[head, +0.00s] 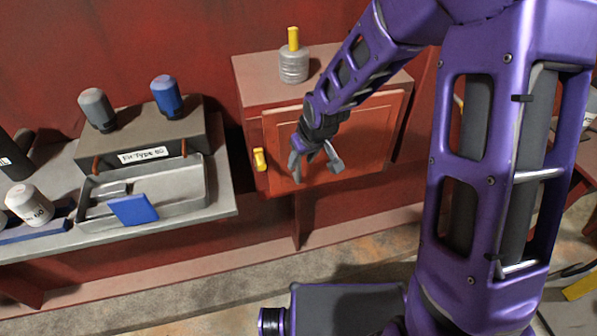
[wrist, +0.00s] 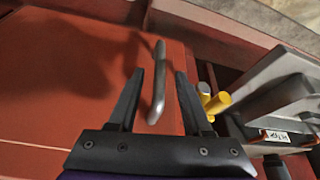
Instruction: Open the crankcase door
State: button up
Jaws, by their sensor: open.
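The crankcase door (head: 375,140) is an orange-red panel on the front of a red engine box, and it looks shut. A yellow latch (head: 259,159) sits at the door's left edge; yellow parts also show in the wrist view (wrist: 218,103). A grey metal bar handle (wrist: 158,92) stands out from the door. My gripper (head: 316,172) is in front of the door's left half. In the wrist view my gripper (wrist: 159,73) is open, with one finger on each side of the handle. I cannot tell whether either finger touches it.
A grey bottle with a yellow spout (head: 293,62) stands on the engine box. To the left, a bench holds a grey tray (head: 90,215) with a blue piece, a labelled case (head: 150,138) and several bottles. The floor below is open.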

aim_at(300, 165)
jog(key=x, duration=0.5)
jog(key=shift+b, duration=0.4)
grip_shut()
dwell(1.0)
